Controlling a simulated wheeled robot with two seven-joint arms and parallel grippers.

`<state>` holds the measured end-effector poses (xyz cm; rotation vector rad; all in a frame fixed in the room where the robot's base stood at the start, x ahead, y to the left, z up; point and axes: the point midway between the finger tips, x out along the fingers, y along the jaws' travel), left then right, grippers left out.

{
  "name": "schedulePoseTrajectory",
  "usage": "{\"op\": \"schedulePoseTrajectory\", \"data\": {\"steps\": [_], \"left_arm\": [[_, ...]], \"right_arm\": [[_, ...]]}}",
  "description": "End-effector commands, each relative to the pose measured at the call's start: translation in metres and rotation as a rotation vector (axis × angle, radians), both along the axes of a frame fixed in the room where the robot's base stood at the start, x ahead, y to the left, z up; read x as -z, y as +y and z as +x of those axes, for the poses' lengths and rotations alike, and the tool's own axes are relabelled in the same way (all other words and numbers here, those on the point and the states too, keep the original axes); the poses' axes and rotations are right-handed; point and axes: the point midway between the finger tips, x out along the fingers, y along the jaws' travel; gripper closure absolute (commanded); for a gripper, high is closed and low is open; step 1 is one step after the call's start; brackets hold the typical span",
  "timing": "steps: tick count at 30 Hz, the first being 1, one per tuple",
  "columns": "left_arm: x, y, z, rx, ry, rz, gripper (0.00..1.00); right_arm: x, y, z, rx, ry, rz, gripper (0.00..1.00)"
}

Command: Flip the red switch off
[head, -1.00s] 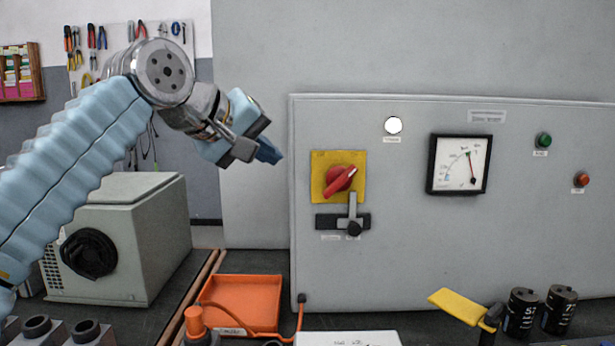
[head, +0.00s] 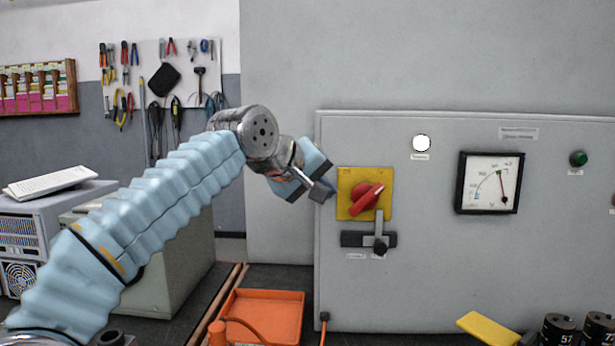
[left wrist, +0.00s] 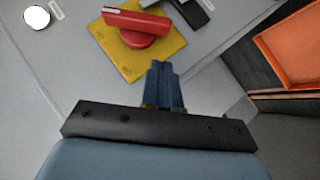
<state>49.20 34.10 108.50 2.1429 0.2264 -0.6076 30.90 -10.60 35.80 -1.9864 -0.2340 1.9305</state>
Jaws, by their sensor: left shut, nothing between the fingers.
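The red rotary switch (head: 367,197) sits on a yellow plate (head: 347,212) on the grey panel, its handle slanting up to the right. In the left wrist view the red switch (left wrist: 137,22) is at the top, beyond the fingertips. My left gripper (head: 328,194) is just left of the yellow plate in the head view. In the left wrist view its blue fingers (left wrist: 164,84) are together and empty, pointing toward the plate's edge, with no clear contact on the switch. My right gripper is out of view.
A grey lever with a black knob (head: 380,248) hangs right below the switch. A white lamp (head: 422,143), a dial meter (head: 489,183) and a green button (head: 578,158) are on the panel. An orange tray (head: 262,310) lies below left, with black capacitors (head: 557,331) at bottom right.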

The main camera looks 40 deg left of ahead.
Motion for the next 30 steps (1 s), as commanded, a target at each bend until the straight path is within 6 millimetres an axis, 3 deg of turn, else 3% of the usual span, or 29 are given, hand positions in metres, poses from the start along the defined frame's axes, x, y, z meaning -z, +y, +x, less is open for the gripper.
{"op": "schedulePoseTrajectory", "data": {"steps": [9, 23, 30], "left_arm": [[0.027, -0.022, 0.015, 0.001, 0.001, 0.000, 1.00], [0.030, -0.024, 0.017, 0.000, -0.001, -0.002, 1.00], [0.034, -0.024, 0.016, -0.001, -0.024, -0.040, 1.00]], "right_arm": [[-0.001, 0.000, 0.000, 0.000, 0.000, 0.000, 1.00], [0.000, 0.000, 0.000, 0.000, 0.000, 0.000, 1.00], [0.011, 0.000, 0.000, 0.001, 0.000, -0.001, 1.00]]}}
